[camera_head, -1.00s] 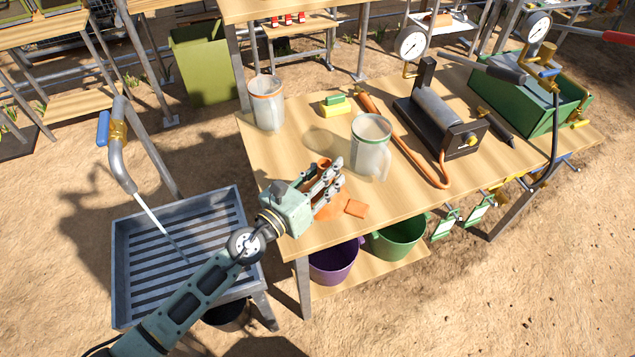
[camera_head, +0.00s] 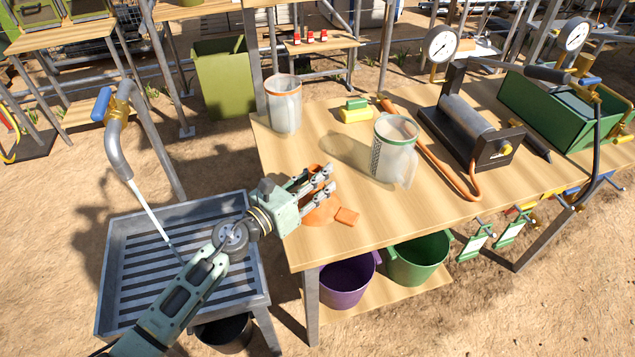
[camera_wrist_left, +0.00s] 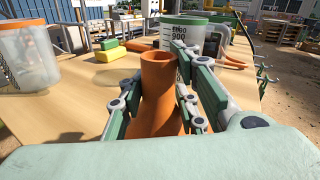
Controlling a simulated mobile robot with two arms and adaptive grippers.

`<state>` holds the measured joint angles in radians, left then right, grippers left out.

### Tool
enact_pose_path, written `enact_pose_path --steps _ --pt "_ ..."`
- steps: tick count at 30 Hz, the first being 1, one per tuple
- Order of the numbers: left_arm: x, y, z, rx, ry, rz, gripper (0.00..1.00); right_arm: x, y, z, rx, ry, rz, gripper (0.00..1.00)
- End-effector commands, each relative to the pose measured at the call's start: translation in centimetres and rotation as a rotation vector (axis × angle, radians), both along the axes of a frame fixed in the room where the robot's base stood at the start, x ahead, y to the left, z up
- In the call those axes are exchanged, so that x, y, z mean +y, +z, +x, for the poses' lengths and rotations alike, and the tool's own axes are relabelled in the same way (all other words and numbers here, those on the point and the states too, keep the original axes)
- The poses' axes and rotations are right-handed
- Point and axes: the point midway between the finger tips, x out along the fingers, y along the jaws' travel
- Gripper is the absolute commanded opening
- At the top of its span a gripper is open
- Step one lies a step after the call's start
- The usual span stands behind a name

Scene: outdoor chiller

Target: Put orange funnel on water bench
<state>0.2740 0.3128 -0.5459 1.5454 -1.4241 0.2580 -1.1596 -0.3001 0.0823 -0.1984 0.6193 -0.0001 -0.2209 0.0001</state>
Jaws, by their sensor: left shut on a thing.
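The orange funnel (camera_head: 322,212) is at the near left corner of the wooden bench (camera_head: 290,250), partly hidden by my left gripper (camera_head: 322,180). In the left wrist view the funnel (camera_wrist_left: 158,95) stands spout up between the fingers of my left gripper (camera_wrist_left: 160,105), which are shut on it. The wide part is hidden low behind the palm. From these views I cannot tell whether the funnel touches the bench top. My right gripper is not in view.
A clear jug with a green rim (camera_head: 396,150) and one with an orange rim (camera_head: 284,104) stand behind the gripper. A yellow-green block (camera_head: 356,112) sits between them. A grey slatted sink (camera_head: 120,250) is at left. Purple (camera_head: 345,283) and green (camera_head: 418,265) buckets are below.

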Motion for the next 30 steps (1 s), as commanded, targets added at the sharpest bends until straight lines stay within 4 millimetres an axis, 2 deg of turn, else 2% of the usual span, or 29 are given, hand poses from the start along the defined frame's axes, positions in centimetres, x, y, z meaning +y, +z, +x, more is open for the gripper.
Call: enact_pose_path --steps 9,10,16,27,30 --pt "0.0 -0.27 0.03 -0.001 0.0 0.0 0.0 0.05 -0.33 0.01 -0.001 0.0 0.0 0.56" --pt "0.0 -0.1 0.02 -0.001 0.0 0.0 0.3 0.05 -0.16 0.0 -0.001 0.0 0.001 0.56" --pt "0.01 -0.08 0.02 -0.001 0.0 0.001 0.48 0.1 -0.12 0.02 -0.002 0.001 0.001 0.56" --pt "0.0 0.25 0.02 -0.001 0.0 0.0 0.49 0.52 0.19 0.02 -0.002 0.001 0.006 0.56" --pt "0.73 0.04 -0.65 -0.001 0.001 0.002 0.49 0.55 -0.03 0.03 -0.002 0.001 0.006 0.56"
